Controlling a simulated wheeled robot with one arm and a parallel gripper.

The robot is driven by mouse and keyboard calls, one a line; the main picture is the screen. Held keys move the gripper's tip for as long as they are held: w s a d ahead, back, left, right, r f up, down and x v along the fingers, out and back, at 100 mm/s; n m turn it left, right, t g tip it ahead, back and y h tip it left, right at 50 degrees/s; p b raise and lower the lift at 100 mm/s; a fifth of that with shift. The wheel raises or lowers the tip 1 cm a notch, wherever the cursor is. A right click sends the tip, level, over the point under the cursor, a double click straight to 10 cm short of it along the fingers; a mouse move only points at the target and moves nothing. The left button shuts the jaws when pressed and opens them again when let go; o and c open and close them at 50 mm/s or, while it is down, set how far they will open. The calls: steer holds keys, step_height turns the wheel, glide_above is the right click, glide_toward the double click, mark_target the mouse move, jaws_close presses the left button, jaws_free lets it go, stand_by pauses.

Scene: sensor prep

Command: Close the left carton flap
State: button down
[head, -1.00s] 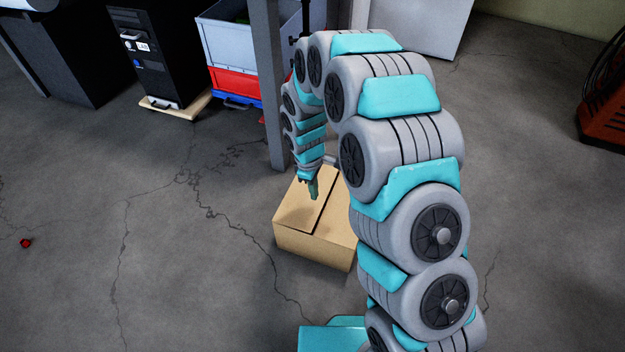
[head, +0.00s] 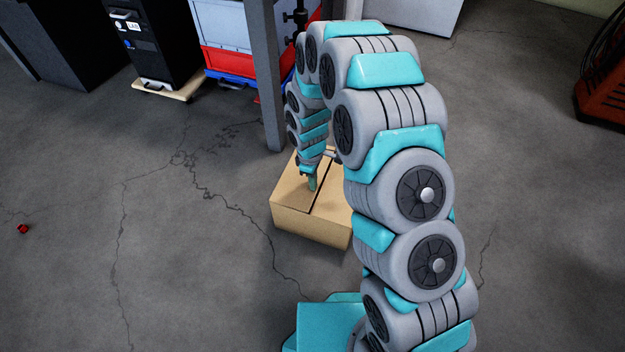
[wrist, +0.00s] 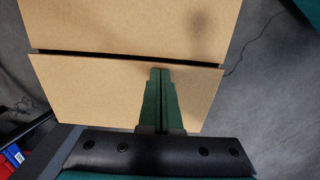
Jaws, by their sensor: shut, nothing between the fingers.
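The cardboard carton (head: 312,228) stands on the floor, partly hidden behind my arm in the head view. Its left flap (head: 295,193) lies flat across the top, with a dark narrow gap between it and the right flap (head: 335,201). In the wrist view two tan flap panels show, a far one (wrist: 130,25) and a near one (wrist: 90,88), split by the dark gap. My gripper (head: 312,184) points down at the left flap, close to the gap; it also shows in the wrist view (wrist: 160,72). It is shut and empty. I cannot tell whether the fingertips touch the cardboard.
A grey post (head: 265,75) stands just behind the carton. Behind it are stacked crates (head: 228,60) and a black computer tower (head: 150,45) on a wooden dolly. A small red object (head: 23,229) lies on the floor far left. The floor left of the carton is clear.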

steer(key=shift+d+f+t+y, duration=0.1)
steer(key=shift+f+t+y, duration=0.2)
steer(key=shift+f+y, duration=0.25)
steer(key=shift+r, duration=0.1)
step_height(320, 180, up, 15)
steer(key=p, duration=0.1)
steer(key=s+d+r+m+p, duration=0.1)
steer(key=s+d+r+m, duration=0.3)
steer(key=r, duration=0.5)
steer(key=s+d+r+m, duration=0.3)
steer(key=s+r, duration=0.1)
steer(key=s, duration=0.5)
steer(key=s+d+r+m+g+p, duration=0.1)
steer(key=s+d+r+m, duration=0.2)
steer(key=s, duration=0.6)
steer(key=s+d+r+m+g+p, duration=0.1)
steer(key=s+d+r+m, duration=0.3)
steer(key=s, duration=0.6)
step_height(320, 180, up, 2)
steer(key=shift+d+r, duration=0.15)
steer(key=shift+d, duration=0.4)
